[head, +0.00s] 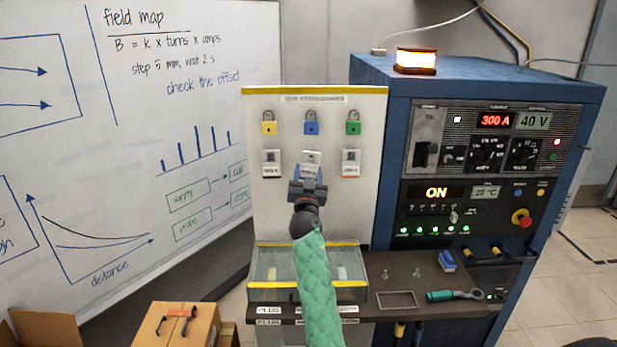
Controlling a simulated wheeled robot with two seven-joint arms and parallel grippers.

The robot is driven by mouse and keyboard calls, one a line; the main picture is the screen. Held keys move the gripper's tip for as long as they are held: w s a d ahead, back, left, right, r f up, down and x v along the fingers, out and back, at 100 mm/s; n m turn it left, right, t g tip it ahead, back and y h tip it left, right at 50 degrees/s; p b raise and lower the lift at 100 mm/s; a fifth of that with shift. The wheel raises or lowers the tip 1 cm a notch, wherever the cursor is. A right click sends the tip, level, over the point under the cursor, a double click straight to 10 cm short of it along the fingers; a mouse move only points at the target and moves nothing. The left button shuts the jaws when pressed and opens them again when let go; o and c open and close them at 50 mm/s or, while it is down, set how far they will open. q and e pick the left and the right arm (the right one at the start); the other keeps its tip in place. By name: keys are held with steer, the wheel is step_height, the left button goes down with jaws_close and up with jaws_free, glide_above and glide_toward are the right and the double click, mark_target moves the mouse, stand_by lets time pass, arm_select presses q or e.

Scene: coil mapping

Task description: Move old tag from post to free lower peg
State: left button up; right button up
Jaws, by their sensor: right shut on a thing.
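My right gripper (309,178) is at the middle of the lower row on the white board (375,215), shut on a tag (311,157). The tag's white upper part shows above the fingers, with blue around it; the fingers hide its lower part. I cannot tell whether it hangs on a peg. A white left tag (271,163) and a right tag (351,163) with an orange lower edge hang on either side. Small upright posts (385,274) on the shelf below look bare. My left gripper is not in view.
Yellow (269,128), blue (311,128) and green (353,128) padlocks hang above the tags. A clear yellow-edged bin (262,274) sits below, partly behind my arm. The shelf holds a blue object (446,261) and a green-handled tool (445,295). A blue cabinet (385,80) stands at right.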

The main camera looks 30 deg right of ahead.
mark_target(309, 160)
steer(key=shift+w+d, duration=0.3)
steer(key=shift+w, duration=0.15)
steer(key=shift+w+d+f, duration=0.1)
steer(key=shift+w+d, duration=0.15)
steer(key=shift+w, duration=0.1)
steer(key=shift+w+d+f+b, duration=0.1)
steer(key=shift+w+d+b, duration=0.4)
steer(key=shift+w, duration=0.5)
steer(key=shift+s, duration=0.1)
steer(key=shift+f, duration=0.15)
steer(key=shift+f+b, duration=0.1)
steer(key=shift+b, duration=0.3)
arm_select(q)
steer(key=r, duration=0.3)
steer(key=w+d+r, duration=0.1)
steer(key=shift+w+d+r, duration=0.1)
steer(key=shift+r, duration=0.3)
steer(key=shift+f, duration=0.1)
